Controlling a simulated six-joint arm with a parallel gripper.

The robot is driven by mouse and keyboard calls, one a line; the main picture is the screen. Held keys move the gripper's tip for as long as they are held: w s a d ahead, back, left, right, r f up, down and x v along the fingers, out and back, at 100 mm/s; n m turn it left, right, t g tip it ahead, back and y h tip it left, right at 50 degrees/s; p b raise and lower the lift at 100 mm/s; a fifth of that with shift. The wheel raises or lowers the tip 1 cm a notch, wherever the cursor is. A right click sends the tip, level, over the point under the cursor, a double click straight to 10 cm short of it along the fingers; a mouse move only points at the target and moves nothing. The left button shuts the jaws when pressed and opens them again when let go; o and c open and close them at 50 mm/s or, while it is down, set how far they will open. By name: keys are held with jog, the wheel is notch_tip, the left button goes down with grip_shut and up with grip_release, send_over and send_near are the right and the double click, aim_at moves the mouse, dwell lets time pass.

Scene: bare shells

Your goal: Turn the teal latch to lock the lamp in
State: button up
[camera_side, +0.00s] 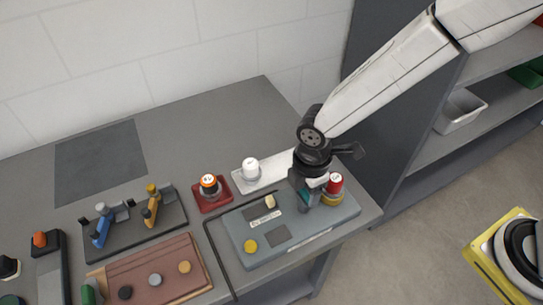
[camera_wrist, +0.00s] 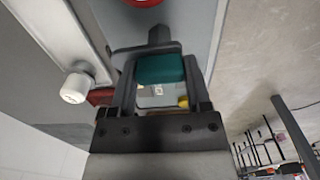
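The teal latch (camera_wrist: 160,70) shows in the wrist view as a block between my two fingers, with no clear gap on either side. My gripper (camera_wrist: 161,82) appears shut on it. In the side view my gripper (camera_side: 306,203) points down at the right part of a blue-grey panel (camera_side: 255,225), and only a bit of teal shows there. A red lamp with a pale top (camera_side: 336,182) stands upright at the panel's back right, right beside my gripper. A yellow piece shows at its base. A red round edge (camera_wrist: 145,2) shows at the top of the wrist view.
A white cylinder (camera_side: 250,167) stands on a pale plate (camera_side: 265,178) behind the panel. The panel carries a yellow button (camera_side: 250,246). A rack of tools (camera_side: 130,222) stands left. The back of the table is clear.

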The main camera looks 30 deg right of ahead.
jog(key=shift+c, duration=1.4)
jog(key=shift+m, duration=0.4)
jog(key=m, duration=0.7)
jog(key=shift+m, duration=0.4)
jog(key=m, duration=0.4)
jog(key=shift+m, duration=0.3)
jog(key=m, duration=0.4)
jog(key=shift+m, duration=0.4)
